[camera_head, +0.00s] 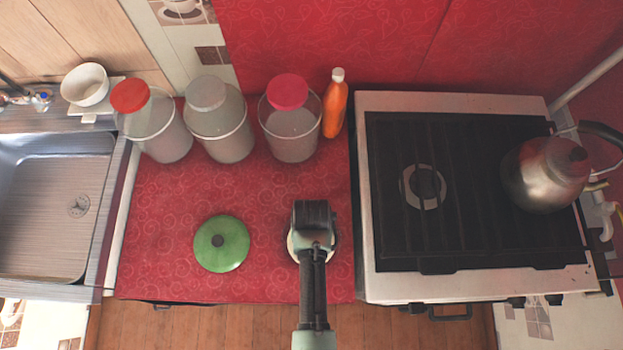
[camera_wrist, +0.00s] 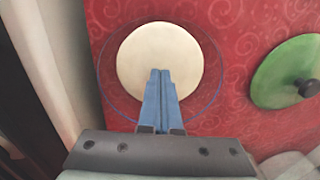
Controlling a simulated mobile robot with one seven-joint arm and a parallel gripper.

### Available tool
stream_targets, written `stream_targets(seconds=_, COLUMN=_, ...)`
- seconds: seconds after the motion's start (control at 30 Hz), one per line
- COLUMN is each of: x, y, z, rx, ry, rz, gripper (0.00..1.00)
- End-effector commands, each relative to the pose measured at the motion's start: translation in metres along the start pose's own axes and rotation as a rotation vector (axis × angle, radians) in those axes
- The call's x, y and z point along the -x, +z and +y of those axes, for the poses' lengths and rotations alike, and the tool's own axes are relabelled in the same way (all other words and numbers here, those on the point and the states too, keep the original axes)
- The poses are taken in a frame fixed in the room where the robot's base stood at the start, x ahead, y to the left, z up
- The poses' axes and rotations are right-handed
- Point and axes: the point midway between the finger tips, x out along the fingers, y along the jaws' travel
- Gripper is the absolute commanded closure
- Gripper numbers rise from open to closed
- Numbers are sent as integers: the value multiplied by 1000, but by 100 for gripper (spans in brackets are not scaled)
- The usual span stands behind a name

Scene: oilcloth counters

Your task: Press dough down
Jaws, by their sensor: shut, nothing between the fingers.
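The dough (camera_wrist: 160,52) is a round, cream-coloured disc in what looks like a clear, blue-rimmed bowl (camera_wrist: 216,88) on the red counter. In the head view the dough (camera_head: 291,246) is mostly hidden under my arm, with only a pale edge showing. My gripper (camera_wrist: 160,72) is shut and empty, its blue fingertips together over the middle of the dough in the wrist view. I cannot tell whether the tips touch it. My gripper's fingertips are hidden by the arm in the head view.
A green lid (camera_head: 221,243) with a dark knob lies left of the bowl. Several jars, including a red-lidded one (camera_head: 291,130), and an orange bottle (camera_head: 335,105) stand behind. A stove (camera_head: 450,281) with a kettle (camera_head: 545,175) is right; a sink (camera_head: 50,210) is left.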

Motion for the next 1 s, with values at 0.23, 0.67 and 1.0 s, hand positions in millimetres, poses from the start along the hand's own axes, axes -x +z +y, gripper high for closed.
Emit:
stream_targets(seconds=0.23, x=-2, y=2, z=0, rx=0, ry=0, rz=-3, gripper=100)
stream_targets(seconds=0.67, x=22, y=1, z=0, rx=0, ry=0, rz=-3, gripper=100)
stream_targets(seconds=1.0, x=64, y=1, z=0, rx=0, ry=0, rz=-2, gripper=100)
